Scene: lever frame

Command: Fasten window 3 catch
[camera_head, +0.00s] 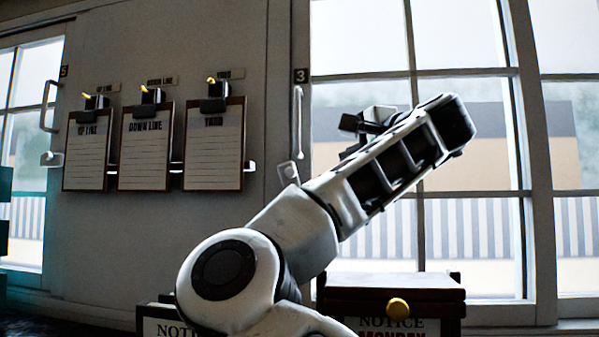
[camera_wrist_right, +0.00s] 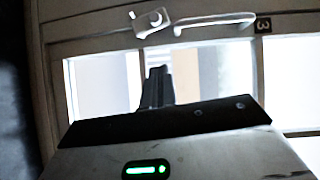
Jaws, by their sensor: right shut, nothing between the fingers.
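Window 3 (camera_head: 465,130) is marked by a dark "3" plate on the wall to its left. Its pale catch (camera_head: 289,172) is low on the frame, just above my right arm, which may hide part of it. In the right wrist view the catch (camera_wrist_right: 150,21) shows as a slightly tilted plate with a round knob, beside the long pale handle (camera_wrist_right: 215,20). My right gripper (camera_head: 364,122) is shut and empty in front of the window pane, right of the catch. In the right wrist view its dark fingers (camera_wrist_right: 157,86) are together, apart from the catch. My left gripper is not in view.
Several clipboards, one labelled "DOWN LINE" (camera_head: 145,145), hang on the wall at left. Another window with a handle and catch (camera_head: 52,159) is at far left. A dark box with a yellow knob (camera_head: 398,308) and notice boards stand below window 3.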

